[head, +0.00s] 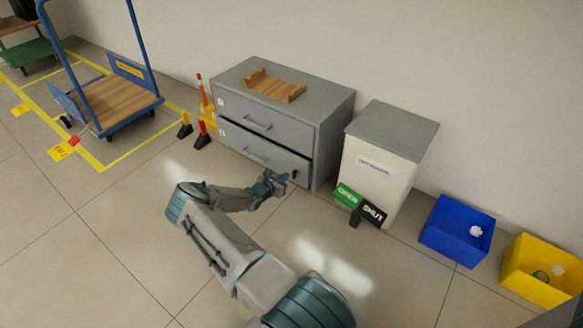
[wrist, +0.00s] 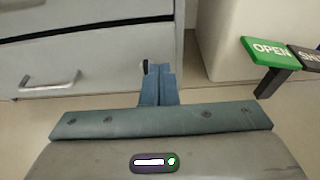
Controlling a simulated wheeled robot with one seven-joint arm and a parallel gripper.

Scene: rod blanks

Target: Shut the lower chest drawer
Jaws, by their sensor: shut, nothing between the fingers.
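The grey chest (head: 332,125) stands against the wall with two drawers, one above the other. The lower drawer (head: 235,140) shows a dark gap along its top edge and its front stands slightly out; how far is hard to tell. Its front (wrist: 105,60) and bar handle (wrist: 50,84) fill the left of the wrist view. The upper drawer (head: 285,126) looks flush. My gripper (head: 291,176) is shut and empty, low at the right end of the lower drawer's front. Its closed fingers (wrist: 157,75) overlap that front's right edge in the wrist view; contact cannot be told.
A wooden cradle (head: 276,86) sits on the chest. Right of the chest stand a pale grey-lidded bin (head: 380,170), a green OPEN sign (head: 347,196) beside a black SHUT sign (head: 374,211), a blue box (head: 450,240) and a yellow box. Orange-yellow posts and a blue trolley are left.

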